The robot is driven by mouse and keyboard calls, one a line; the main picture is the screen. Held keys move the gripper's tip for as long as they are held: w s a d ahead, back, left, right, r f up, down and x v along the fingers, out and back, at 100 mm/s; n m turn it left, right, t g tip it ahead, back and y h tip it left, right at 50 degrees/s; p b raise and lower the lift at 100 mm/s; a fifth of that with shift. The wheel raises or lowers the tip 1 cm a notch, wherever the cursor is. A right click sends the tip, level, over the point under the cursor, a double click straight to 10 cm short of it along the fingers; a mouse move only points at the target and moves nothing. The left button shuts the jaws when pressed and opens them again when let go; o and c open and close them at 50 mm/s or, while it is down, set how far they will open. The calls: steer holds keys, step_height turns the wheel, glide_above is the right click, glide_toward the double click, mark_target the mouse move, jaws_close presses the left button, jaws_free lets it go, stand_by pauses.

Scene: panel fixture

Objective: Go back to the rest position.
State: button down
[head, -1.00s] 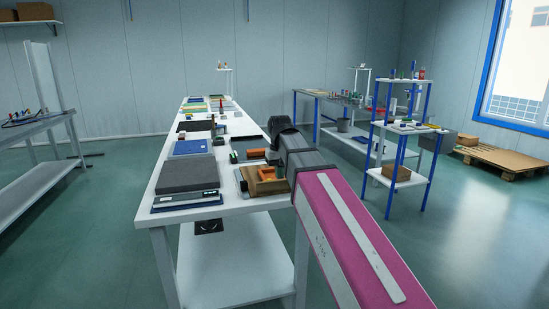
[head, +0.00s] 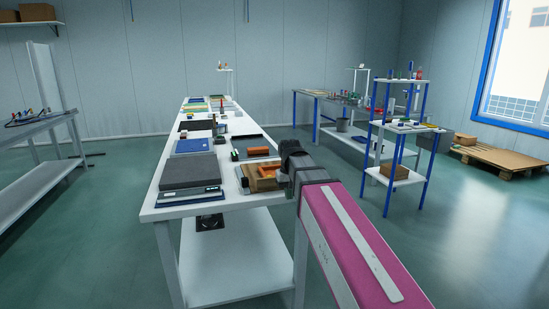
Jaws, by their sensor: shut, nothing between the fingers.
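My arm reaches in from the bottom right of the head view, with a pink link and a dark end section. The dark end section stands at the right front corner of the long white table (head: 240,207). My gripper's fingers do not show; they may be hidden behind the dark end section. A wooden fixture (head: 247,184) with orange blocks (head: 266,169) lies on the table just left of the arm, partly covered by it.
A dark grey flat slab (head: 190,171) and a blue panel (head: 192,146) lie along the table's left side. A blue-legged shelf stand (head: 399,160) is to the right. A side table (head: 35,124) is at the left. Open green floor lies between them.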

steer(key=s+d+f+m, duration=0.1)
steer(key=s+d+f, duration=0.3)
steer(key=f, duration=0.4)
steer(key=s+d+f, duration=0.4)
steer(key=d+f, duration=0.1)
steer(key=f, duration=0.4)
steer(key=s+d+f+m, duration=0.1)
steer(key=s+d+f, duration=0.2)
steer(key=f, duration=0.6)
steer(key=shift+s+d+m, duration=0.3)
steer(key=shift+s+d, duration=0.1)
steer(key=shift+d, duration=0.4)
steer(key=shift+f, duration=0.1)
